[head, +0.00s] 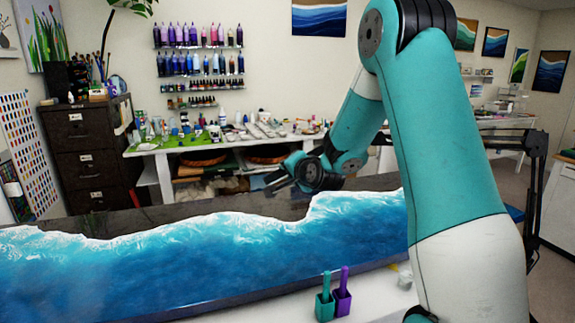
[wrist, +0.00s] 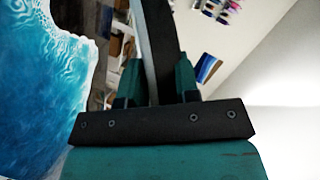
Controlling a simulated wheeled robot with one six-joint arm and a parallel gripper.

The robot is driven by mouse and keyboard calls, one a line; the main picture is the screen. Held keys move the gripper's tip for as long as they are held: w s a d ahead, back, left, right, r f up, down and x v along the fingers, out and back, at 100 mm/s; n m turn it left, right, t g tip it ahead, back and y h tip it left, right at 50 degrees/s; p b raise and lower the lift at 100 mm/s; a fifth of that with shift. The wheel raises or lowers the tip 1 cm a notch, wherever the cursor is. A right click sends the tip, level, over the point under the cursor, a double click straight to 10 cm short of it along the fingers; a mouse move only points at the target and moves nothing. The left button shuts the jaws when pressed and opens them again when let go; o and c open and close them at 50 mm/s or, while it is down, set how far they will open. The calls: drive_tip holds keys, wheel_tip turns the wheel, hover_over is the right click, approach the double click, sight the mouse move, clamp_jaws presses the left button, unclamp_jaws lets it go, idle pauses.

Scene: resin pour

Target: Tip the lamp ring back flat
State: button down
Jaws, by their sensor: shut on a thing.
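My gripper (wrist: 158,64) is shut on a dark, slightly curved strip, which looks like part of the lamp ring (wrist: 156,35). In the wrist view the strip stands up between the two teal fingers and runs out of the top of the picture, with a paler left face. The rest of the ring is outside that view. In the head view my gripper (head: 277,182) is small and dark above the far edge of the resin table. I cannot make out the ring there, or tell its tilt.
The blue-and-white resin table (head: 200,262) spans the front; it also shows in the wrist view (wrist: 40,80). A black jointed stand (head: 538,175) is at the right. A cluttered bench (head: 150,148) stands behind.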

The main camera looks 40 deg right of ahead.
drive_tip(key=shift+s+d+f, duration=0.1)
drive_tip(key=shift+f, duration=0.25)
drive_tip(key=c, duration=0.8)
unclamp_jaws()
drive_tip(key=shift+c, duration=0.2)
drive_tip(key=b+v, duration=0.8)
drive_tip(key=v, duration=0.9)
drive_tip(key=shift+a+r, duration=0.25)
drive_tip(key=shift+r, duration=0.05)
drive_tip(key=shift+s, duration=0.1)
